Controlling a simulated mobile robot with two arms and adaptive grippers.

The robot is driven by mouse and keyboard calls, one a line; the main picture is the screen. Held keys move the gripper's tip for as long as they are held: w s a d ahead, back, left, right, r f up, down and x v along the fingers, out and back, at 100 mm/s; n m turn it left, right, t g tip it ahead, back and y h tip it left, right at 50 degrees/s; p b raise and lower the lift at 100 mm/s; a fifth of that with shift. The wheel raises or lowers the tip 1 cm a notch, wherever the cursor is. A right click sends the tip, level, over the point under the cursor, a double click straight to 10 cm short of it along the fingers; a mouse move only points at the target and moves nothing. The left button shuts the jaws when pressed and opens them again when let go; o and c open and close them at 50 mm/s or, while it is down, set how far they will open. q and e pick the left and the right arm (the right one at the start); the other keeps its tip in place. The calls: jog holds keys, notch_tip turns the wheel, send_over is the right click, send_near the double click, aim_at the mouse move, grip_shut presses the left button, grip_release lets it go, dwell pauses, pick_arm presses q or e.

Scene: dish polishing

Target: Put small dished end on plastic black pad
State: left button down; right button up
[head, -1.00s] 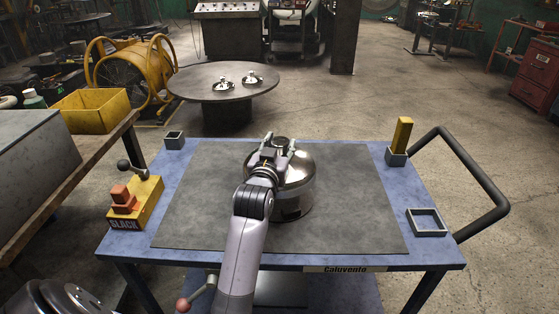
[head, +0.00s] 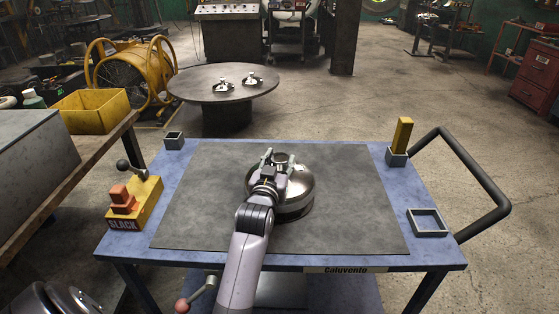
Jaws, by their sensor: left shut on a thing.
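A shiny metal dished end (head: 301,190) with a knob on top is over the black pad (head: 350,225), a little right of the pad's middle. My left gripper (head: 280,159) reaches over it from the front and is shut on its top knob. The dished end looks level and at or very near the pad; I cannot tell if its underside touches. My wrist hides its left front part. My right gripper is not in view.
The pad lies on a blue trolley (head: 425,190). A yellow block stands in a holder (head: 397,158) at right, near an empty square holder (head: 427,222). A yellow "SLACK" box (head: 148,203) is at left. Two small metal pieces sit on the round table (head: 200,85) behind.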

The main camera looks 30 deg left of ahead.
pick_arm(q)
jog(key=c, duration=1.4)
grip_release()
jog(key=shift+f, duration=0.2)
jog(key=o, duration=0.4)
jog(key=shift+r, duration=0.2)
